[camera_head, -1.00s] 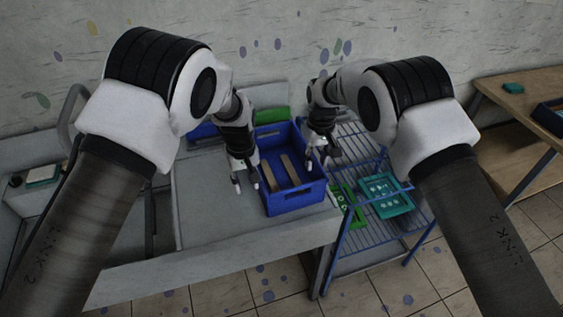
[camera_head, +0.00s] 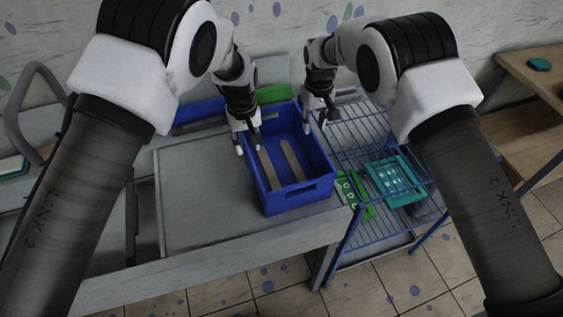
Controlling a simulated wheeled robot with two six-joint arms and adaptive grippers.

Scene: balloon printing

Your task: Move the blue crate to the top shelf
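The blue crate (camera_head: 300,196) sits on the grey counter, close to the blue wire rack (camera_head: 352,232) on its right. Two long brown pieces (camera_head: 290,158) lie inside it. My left gripper (camera_head: 248,146) is at the crate's left wall with its fingers pointing down and apart; whether they touch the wall is unclear. My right gripper (camera_head: 314,126) is at the crate's right wall near the back, fingers pointing down, and it looks open. The rack's upper wire level stands right beside the crate.
Green and teal items (camera_head: 392,180) show through the rack's wires. Another blue container (camera_head: 200,112) and a green item (camera_head: 274,93) are behind the crate. A wooden table (camera_head: 530,80) stands at the right. The grey counter (camera_head: 200,200) is clear left of the crate.

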